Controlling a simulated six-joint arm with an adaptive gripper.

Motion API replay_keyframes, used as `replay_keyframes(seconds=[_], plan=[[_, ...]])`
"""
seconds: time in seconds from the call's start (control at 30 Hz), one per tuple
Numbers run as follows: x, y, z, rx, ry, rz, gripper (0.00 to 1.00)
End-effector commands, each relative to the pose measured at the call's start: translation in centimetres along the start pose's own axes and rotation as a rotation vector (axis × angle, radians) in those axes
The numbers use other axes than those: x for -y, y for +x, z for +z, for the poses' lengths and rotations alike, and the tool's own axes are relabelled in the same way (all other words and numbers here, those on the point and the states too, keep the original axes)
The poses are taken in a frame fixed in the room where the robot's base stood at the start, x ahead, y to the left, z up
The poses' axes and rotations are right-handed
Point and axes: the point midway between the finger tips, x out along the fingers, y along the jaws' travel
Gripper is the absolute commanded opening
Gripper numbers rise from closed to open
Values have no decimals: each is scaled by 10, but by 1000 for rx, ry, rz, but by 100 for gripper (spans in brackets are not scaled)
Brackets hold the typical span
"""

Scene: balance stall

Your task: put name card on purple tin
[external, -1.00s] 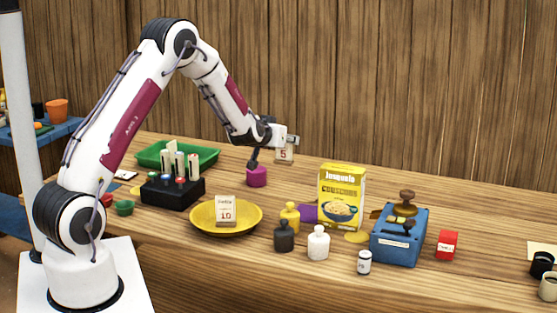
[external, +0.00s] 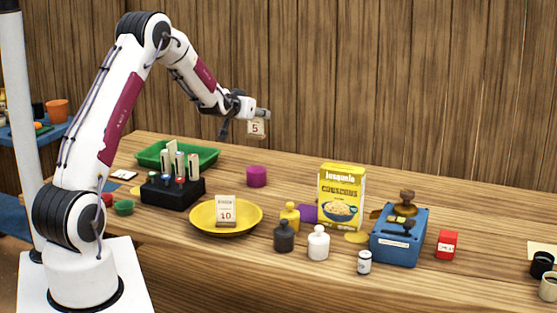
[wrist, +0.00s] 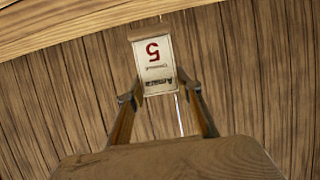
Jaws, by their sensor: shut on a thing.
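My gripper (external: 245,121) is shut on a small white card with a red 5 (external: 256,128) and holds it in the air above the back of the table. In the wrist view the card (wrist: 155,62) shows upside down between the fingertips (wrist: 161,95), with dark lettering that seems to read "Amara". The purple tin (external: 256,176) is a short round tin on the table, below the card in the external view and clear of my gripper. Nothing is seen on its top. The wrist view does not show the tin.
A green tray (external: 205,157) and a black block with upright tubes (external: 172,192) stand left of the tin. A yellow dish (external: 250,224) holds a card marked 10 (external: 226,211). A couscous box (external: 342,196) and a blue device (external: 398,247) stand to the right.

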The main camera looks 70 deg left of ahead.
Motion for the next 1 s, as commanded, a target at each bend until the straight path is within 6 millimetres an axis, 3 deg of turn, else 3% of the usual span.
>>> replay_keyframes(seconds=[0.37, 0.8, 1.0], plan=[[0, 1, 1, -2, 0, -1, 10], [0, 20, 48, 0, 0, -1, 10], [0, 24, 57, -2, -1, -1, 10]])
